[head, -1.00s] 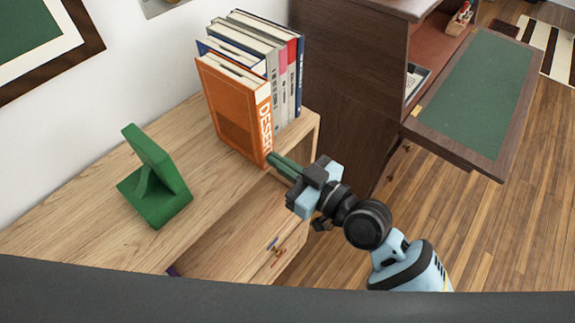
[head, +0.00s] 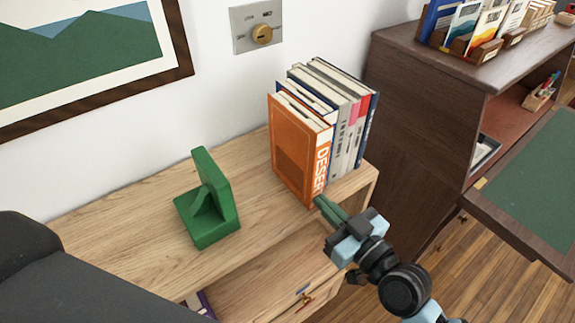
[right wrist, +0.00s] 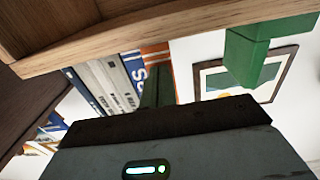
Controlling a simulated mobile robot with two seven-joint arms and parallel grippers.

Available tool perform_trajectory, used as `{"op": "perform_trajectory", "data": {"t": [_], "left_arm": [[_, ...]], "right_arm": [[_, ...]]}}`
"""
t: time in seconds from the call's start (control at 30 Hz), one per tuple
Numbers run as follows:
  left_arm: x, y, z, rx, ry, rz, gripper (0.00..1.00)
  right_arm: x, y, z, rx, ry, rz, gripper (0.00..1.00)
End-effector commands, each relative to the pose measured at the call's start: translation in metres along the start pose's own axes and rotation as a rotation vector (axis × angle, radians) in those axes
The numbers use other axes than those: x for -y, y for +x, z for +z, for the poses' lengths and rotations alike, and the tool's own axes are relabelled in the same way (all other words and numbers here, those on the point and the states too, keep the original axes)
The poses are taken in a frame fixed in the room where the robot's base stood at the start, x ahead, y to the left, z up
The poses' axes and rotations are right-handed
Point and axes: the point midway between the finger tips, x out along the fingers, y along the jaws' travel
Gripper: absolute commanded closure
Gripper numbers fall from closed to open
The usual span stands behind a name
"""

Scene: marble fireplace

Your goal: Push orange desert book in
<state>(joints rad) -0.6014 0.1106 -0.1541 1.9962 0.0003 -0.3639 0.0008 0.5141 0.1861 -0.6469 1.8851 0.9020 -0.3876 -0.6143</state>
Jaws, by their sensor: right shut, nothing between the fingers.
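The orange desert book (head: 299,151) stands upright at the left end of a row of books on the wooden shelf top. Its spine faces the front edge, and it also shows in the right wrist view (right wrist: 157,62). My right gripper (head: 322,204) is shut and empty, with its green fingertips at the lower part of the orange spine. They look to be touching it or very close; I cannot tell which. In the right wrist view the fingers (right wrist: 157,92) overlap the orange book. My left gripper is not in view.
Several other books (head: 350,120) stand to the right of the orange one. A green bookend (head: 211,205) stands apart on the left, with bare wood between. A dark wooden desk (head: 425,120) is at the right. A wall plate with a knob (head: 257,28) is behind.

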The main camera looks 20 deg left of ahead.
Motion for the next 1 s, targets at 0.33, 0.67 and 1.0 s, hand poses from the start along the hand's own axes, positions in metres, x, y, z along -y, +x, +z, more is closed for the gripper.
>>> {"op": "perform_trajectory", "data": {"t": [0.33, 0.67, 1.0], "left_arm": [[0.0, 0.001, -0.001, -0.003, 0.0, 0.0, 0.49], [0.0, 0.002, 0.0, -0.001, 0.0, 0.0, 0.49], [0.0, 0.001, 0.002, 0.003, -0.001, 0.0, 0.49]], "right_arm": [[0.001, 0.009, 0.001, 0.001, 0.0, -0.001, 1.0], [0.0, 0.018, 0.001, 0.001, 0.001, 0.0, 1.0], [0.0, 0.026, 0.0, 0.001, 0.001, -0.001, 1.0]]}}
